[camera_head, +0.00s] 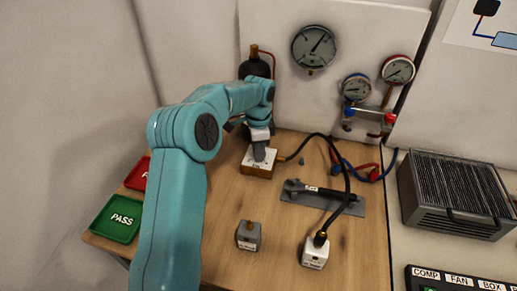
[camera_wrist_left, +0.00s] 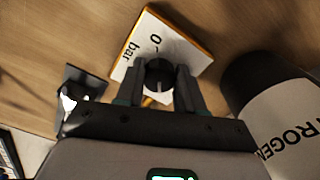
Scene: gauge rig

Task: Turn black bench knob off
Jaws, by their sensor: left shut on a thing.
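The black bench knob (camera_wrist_left: 159,76) sits on a small block (camera_wrist_left: 193,52) with a white top and an orange edge, marked "0" and "bar" in the left wrist view. My left gripper (camera_wrist_left: 162,88) is shut on the knob, with one finger on each side of it. In the head view the block (camera_head: 258,170) stands at the back of the wooden bench, and my left gripper (camera_head: 259,150) comes down on it from above and hides most of the knob. My right gripper is in neither view.
A dark bottle (camera_head: 256,66) stands behind my wrist. A black hose runs from the block to a white fitting (camera_head: 315,252). A black tool lies on a grey plate (camera_head: 344,206). A green PASS tray (camera_head: 116,219) is at the left. Gauges (camera_head: 314,47) hang on the back panel.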

